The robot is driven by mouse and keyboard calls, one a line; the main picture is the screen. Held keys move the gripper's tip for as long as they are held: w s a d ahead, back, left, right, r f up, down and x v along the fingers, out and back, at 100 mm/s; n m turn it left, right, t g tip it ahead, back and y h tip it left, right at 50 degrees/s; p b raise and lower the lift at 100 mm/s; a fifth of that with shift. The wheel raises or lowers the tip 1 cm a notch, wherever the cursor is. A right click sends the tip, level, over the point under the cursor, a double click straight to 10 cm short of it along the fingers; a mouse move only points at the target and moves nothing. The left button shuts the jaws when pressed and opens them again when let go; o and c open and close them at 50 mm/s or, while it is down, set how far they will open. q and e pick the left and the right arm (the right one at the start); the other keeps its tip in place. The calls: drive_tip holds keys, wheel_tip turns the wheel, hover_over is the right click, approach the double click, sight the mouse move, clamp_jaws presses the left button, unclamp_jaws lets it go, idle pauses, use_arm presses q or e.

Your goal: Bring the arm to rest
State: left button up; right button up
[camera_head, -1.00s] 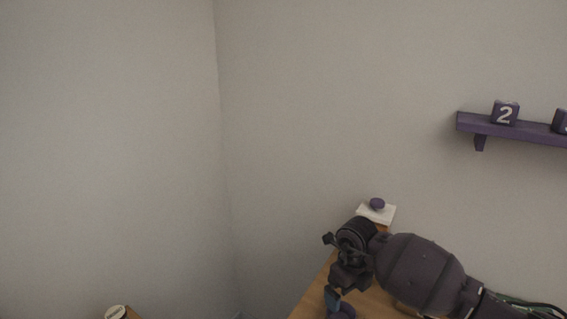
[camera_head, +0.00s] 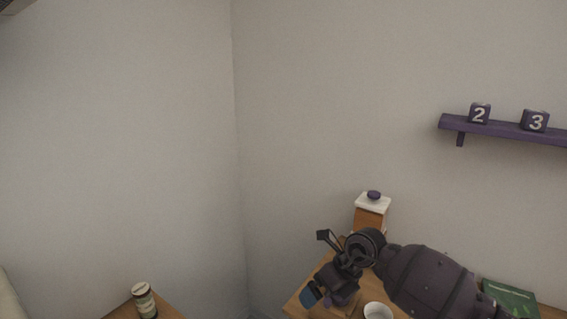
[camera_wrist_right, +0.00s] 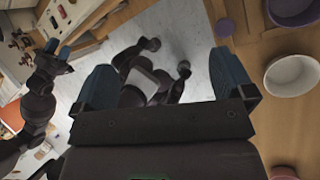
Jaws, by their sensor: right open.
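My right arm comes in from the right in the head view. Its gripper (camera_head: 316,293) has a blue fingertip and hangs over the wooden counter, pointing down and left. In the right wrist view the two blue fingers of this gripper (camera_wrist_right: 168,88) stand wide apart with nothing between them. My left gripper (camera_wrist_right: 56,56) appears at the left of the right wrist view, with small blue tips; its opening is too small to judge. It does not show in the head view.
Beside the right gripper are a white cup (camera_head: 377,311) and a wooden box with a white lid (camera_head: 372,203). A green box (camera_head: 511,299) lies behind the arm. A jar (camera_head: 144,299) stands at lower left. A purple shelf (camera_head: 490,127) holds number blocks. Open space lies left of the counter.

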drive_tip(key=s+a+r+m+t+y, duration=0.1)
drive_tip(key=a+r+m+t+y, duration=0.25)
drive_tip(key=r+y, duration=0.35)
drive_tip(key=a+r+m+t+y, duration=0.2)
drive_tip(key=a+r+m+y, duration=0.2)
drive_tip(key=r+y, duration=0.3)
drive_tip(key=d+f+m+t+h+b, duration=0.1)
drive_tip(key=d+f+m+t+h, duration=0.2)
drive_tip(key=d+m+t+h, duration=0.5)
drive_tip(key=d+f+m+t+h, duration=0.3)
drive_tip(key=d+m+t, duration=0.1)
drive_tip(key=m, duration=0.9)
drive_tip(key=s+d+f+m+g+h, duration=0.2)
drive_tip(key=s+d+f+m+h, duration=0.35)
drive_tip(key=f+m, duration=0.35)
use_arm(q)
drive_tip(key=shift+f+b, duration=0.75)
drive_tip(key=shift+b, duration=0.15)
use_arm(e)
drive_tip(key=s+d+f+m+g+h, duration=0.1)
drive_tip(key=s+d+f, duration=0.3)
drive_tip(key=s+f, duration=0.5)
drive_tip(key=s+d+f+m+g+h, duration=0.2)
drive_tip(key=s+d+f+m+g, duration=0.1)
drive_tip(key=s+f, duration=0.6)
drive_tip(key=s+d+g, duration=0.1)
drive_tip(key=s, duration=0.3)
drive_tip(key=shift+d+f+m, duration=0.3)
drive_tip(key=shift+f+m, duration=0.05)
drive_tip(key=shift+f, duration=0.05)
